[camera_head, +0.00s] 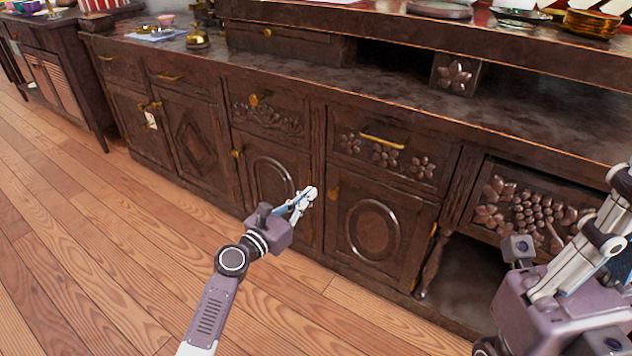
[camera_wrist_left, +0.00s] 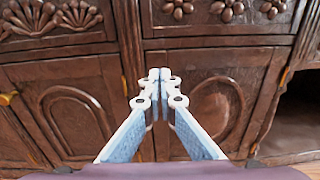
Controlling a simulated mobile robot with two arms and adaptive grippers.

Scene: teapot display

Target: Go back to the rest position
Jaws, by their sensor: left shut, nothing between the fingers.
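My left gripper (camera_head: 308,194) is in front of the dark carved wooden cabinet (camera_head: 318,160), near its lower doors, with the arm coming up from the bottom. In the left wrist view my left gripper (camera_wrist_left: 155,75) is shut with its fingertips together and nothing between them. The cabinet doors and drawers (camera_wrist_left: 205,105) show behind it. My right arm and gripper (camera_head: 600,225) stand large at the right edge of the head view. The right fingertips run out of the frame, so I cannot tell their state.
The cabinet's drawer has a brass handle (camera_head: 382,141). On the counter (camera_head: 300,72) stand a brass pot (camera_head: 198,38) and, on the raised shelf, a stack of golden dishes (camera_head: 592,22). The wooden floor (camera_head: 90,230) is clear at the left.

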